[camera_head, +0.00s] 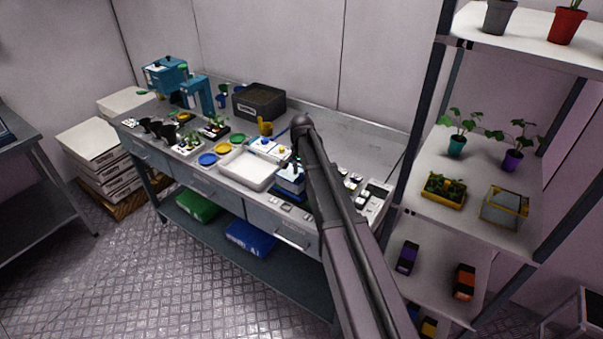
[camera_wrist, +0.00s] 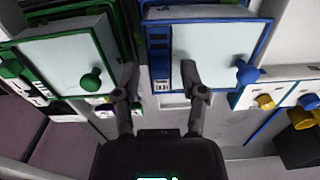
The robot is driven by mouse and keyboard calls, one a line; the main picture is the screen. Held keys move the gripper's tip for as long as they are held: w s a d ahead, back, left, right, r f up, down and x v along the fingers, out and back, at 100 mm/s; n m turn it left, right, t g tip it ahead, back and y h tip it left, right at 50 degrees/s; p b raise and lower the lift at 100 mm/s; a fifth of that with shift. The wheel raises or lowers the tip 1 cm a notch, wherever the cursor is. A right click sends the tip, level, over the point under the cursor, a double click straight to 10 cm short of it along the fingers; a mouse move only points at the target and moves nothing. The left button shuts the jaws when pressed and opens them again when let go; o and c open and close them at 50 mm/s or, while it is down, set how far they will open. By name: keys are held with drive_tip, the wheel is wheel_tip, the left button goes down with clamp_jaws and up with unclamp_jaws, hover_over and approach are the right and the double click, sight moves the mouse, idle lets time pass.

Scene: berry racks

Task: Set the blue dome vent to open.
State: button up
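The blue-framed dome (camera_wrist: 216,42) has a pale clear panel and a round blue knob (camera_wrist: 248,72) at its right in the wrist view. A dark blue strip with a small label (camera_wrist: 161,78) runs along its left edge. In the head view, a blue-edged box (camera_head: 290,181) stands near the bench's front, partly covered by my arm. My gripper (camera_wrist: 160,78) is open and empty, its fingers apart. The right finger overlaps the blue dome's near left part; contact cannot be told. The vent's setting is not readable.
A green-framed dome (camera_wrist: 65,55) with a green knob (camera_wrist: 91,80) stands close on the left. A white panel with yellow (camera_wrist: 265,102) and blue knobs lies to the right. In the head view, a white tray (camera_head: 246,181) lies left of my arm; a shelf rack (camera_head: 415,170) stands right.

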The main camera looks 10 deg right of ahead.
clamp_jaws()
drive_tip(key=shift+w+d, duration=0.8)
drive_tip(key=shift+d, duration=0.05)
drive_tip(key=shift+o, duration=1.3)
unclamp_jaws()
drive_tip(key=shift+s+a, duration=0.1)
drive_tip(key=shift+s, duration=0.05)
